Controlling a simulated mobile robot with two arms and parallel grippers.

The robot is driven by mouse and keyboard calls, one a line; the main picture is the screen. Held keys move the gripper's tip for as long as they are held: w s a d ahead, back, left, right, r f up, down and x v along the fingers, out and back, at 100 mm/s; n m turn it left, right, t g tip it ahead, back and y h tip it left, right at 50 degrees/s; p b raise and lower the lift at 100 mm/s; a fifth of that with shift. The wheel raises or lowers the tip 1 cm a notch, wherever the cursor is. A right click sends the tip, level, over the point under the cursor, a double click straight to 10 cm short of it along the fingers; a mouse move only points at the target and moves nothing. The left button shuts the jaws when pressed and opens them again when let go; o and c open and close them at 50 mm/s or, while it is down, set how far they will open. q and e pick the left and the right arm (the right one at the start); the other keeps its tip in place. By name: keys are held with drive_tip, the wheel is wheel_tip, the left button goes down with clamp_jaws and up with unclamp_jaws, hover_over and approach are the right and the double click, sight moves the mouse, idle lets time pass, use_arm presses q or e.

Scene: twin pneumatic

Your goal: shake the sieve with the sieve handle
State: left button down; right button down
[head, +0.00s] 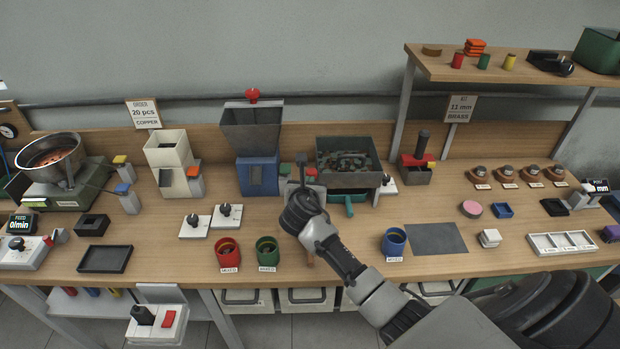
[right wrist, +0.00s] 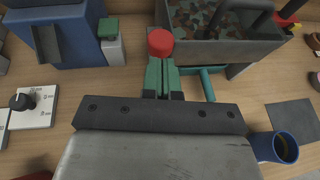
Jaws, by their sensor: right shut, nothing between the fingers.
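The sieve (head: 350,180) is a dark grey box on legs, filled with mottled green and brown bits, at the back middle of the bench. It also shows at the top of the right wrist view (right wrist: 225,55). A round red knob (right wrist: 160,42), which looks like the sieve handle, is at its left front corner. My right gripper (right wrist: 160,72) is shut and empty, its green finger pads together just in front of the knob. I cannot tell whether the fingertips touch it. In the head view, my right gripper (head: 303,168) hides the knob. My left gripper is not in view.
A teal tray (head: 350,208) sits under the sieve. A blue hopper machine (head: 257,172) stands to its left, with dial boxes in front. Red (head: 228,254), green (head: 267,252) and blue (head: 395,243) cups stand near the front edge. A grey mat (head: 437,239) lies at right.

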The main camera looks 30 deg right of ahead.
drive_tip(key=shift+w+d, duration=0.55)
drive_tip(key=shift+w, duration=0.05)
drive_tip(key=shift+w, duration=0.1)
drive_tip(key=w+d, duration=0.2)
drive_tip(key=w, duration=0.1)
drive_tip(key=w+d, duration=0.1)
drive_tip(key=w, duration=0.1)
drive_tip(key=shift+d+f, duration=0.1)
